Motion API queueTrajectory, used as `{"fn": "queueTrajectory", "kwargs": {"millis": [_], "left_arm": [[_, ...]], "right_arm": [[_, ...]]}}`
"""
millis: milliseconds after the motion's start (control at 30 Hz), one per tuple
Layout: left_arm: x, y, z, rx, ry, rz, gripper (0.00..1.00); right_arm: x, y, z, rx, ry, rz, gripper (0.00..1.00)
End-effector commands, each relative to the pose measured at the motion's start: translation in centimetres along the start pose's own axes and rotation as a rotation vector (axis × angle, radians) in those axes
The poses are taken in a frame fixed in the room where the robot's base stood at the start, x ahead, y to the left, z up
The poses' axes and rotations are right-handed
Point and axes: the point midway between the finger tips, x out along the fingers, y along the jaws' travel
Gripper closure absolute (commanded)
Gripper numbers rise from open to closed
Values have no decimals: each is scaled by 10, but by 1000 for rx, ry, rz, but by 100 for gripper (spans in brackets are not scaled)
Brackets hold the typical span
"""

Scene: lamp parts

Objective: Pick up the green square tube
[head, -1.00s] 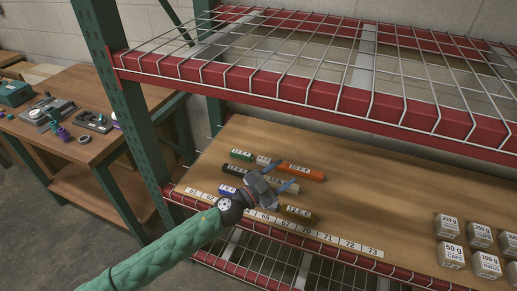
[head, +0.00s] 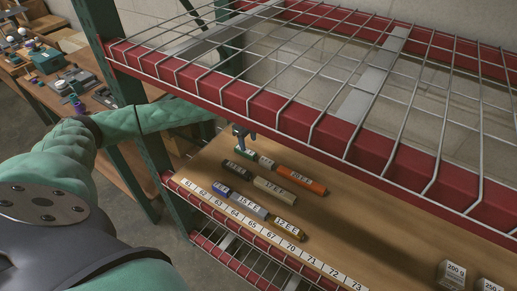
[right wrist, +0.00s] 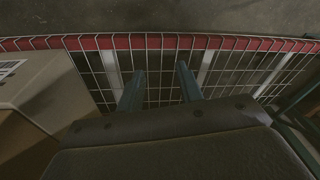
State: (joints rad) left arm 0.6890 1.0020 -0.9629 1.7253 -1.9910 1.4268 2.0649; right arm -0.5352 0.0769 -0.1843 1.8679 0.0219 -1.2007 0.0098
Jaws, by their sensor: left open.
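The green square tube (head: 247,153) lies on the wooden shelf board, at the left end of the back row of tubes, with a white label on it. My left gripper (head: 242,139) is open and points down at the green tube from just above its left part. Whether its fingers stand around the tube or touch it, I cannot tell. The upper shelf edge passes close above this gripper. My right gripper (right wrist: 160,82) shows in the right wrist view, its two fingers apart with nothing between them. The green tube is not in that view.
An orange tube (head: 302,180) lies in the same row to the right. Dark, beige, blue-and-grey and brown tubes lie in front, behind a numbered strip (head: 270,236). The red wire shelf (head: 290,117) hangs low overhead. A green post (head: 130,100) stands left. Labelled weights (head: 453,273) stand right.

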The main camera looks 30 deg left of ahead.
Motion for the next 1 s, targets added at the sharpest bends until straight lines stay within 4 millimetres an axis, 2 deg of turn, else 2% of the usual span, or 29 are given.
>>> {"fn": "queueTrajectory", "kwargs": {"millis": [33,100,267,367,567,733,1000], "left_arm": [[-4,0,11,-16,-28,8,47],[-5,1,18,-30,-49,16,47],[4,1,19,-33,-53,19,47],[13,2,19,-31,-52,20,47],[23,1,19,-30,-50,18,47],[33,0,20,-30,-50,19,47],[59,-1,20,-31,-50,19,47]], "right_arm": [[2,0,1,0,-1,0,64],[4,0,2,0,-2,0,64],[9,0,3,1,4,0,64],[28,5,14,-1,-8,6,64],[40,7,20,0,-5,8,64],[63,12,32,-1,-7,14,64],[97,21,41,-8,12,26,64]]}}
